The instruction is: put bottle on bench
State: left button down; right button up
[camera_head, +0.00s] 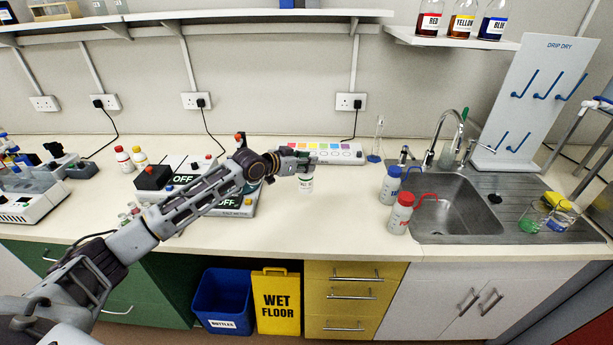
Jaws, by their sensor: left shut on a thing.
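A small white bottle (306,184) with a dark marking on its label is upright at the middle of the bench (330,220). My left gripper (304,164) is shut on the bottle near its top and hides most of its cap. I cannot tell whether the bottle's base touches the bench or is just above it. My right gripper is not in view.
Devices with "OFF" signs (184,180) sit under my left arm. A coloured strip device (325,153) lies behind the bottle. Blue-capped (390,186) and red-capped (401,214) wash bottles stand to the right, beside the sink (455,215). The bench front is clear.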

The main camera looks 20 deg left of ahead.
aim_at(300, 175)
pick_arm(q)
jog(key=shift+f, duration=0.2)
jog(key=shift+f, duration=2.5)
jog(key=c, duration=1.2)
grip_release()
jog(key=shift+o, duration=0.2)
jog(key=shift+s, duration=0.1)
jog(key=v, duration=1.1)
jog(key=shift+s+a+r, duration=0.15)
jog(key=shift+s+r, duration=0.1)
jog(key=shift+s, duration=0.05)
